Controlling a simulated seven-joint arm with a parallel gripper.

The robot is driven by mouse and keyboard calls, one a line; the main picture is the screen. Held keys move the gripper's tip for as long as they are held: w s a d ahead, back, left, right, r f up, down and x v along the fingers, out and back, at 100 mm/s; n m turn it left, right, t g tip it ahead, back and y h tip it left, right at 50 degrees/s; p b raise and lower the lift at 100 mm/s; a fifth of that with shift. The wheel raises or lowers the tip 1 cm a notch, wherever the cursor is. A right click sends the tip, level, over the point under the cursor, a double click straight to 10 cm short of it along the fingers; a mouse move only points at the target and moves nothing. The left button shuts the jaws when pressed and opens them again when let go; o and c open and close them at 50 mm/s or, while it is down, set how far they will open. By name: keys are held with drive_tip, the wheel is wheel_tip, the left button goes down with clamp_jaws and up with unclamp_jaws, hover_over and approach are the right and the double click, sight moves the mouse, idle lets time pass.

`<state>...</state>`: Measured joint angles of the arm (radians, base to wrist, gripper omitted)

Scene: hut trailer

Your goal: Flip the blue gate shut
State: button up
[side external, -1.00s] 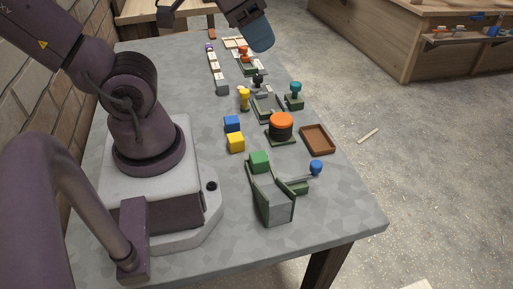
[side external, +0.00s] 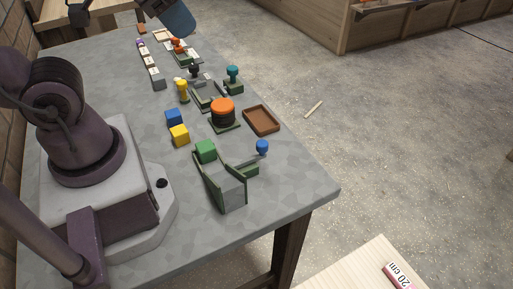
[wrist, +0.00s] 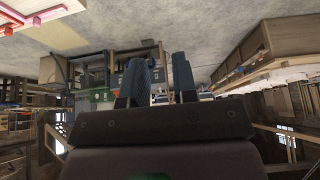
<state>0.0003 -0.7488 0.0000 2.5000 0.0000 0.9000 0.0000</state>
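A blue ball knob (side external: 262,147) sits at the end of a short arm on the right side of a green-walled chute (side external: 222,184) with a grey floor, near the table's front end. I take this knobbed arm as the blue gate; it stands out to the right of the chute. A green cube (side external: 205,151) is at the chute's far end. My gripper (wrist: 160,82) shows two blue fingers apart with nothing between them in the wrist view. In the side view only part of a blue finger (side external: 180,18) shows, high over the table's far end, well away from the knob.
A blue cube (side external: 173,118), a yellow cube (side external: 180,135), an orange-topped round button (side external: 223,108) and a brown tray (side external: 261,120) stand behind the chute. Yellow, black and teal knobbed pieces are farther back. The table (side external: 278,190) is clear right of the chute.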

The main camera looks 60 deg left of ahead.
drive_tip(key=shift+w+f, duration=0.1)
drive_tip(key=shift+f, duration=0.2)
drive_tip(key=c, duration=0.4)
drive_tip(key=w+f+g, duration=0.2)
drive_tip(key=w, duration=0.2)
drive_tip(key=w+d+f+g, duration=0.1)
drive_tip(key=w+f+g, duration=0.1)
drive_tip(key=w+f, duration=0.1)
drive_tip(key=w+f+g, duration=0.2)
drive_tip(key=w+f, duration=0.1)
drive_tip(key=w, duration=0.3)
drive_tip(key=shift+w+d, duration=0.1)
drive_tip(key=shift+d, duration=0.05)
clamp_jaws()
drive_tip(key=w+d+f+g, duration=0.1)
drive_tip(key=w+f+g, duration=0.3)
drive_tip(key=w+f, duration=0.5)
drive_tip(key=shift+w+d+f, duration=0.25)
drive_tip(key=shift+w+f, duration=0.15)
drive_tip(key=shift+w, duration=0.55)
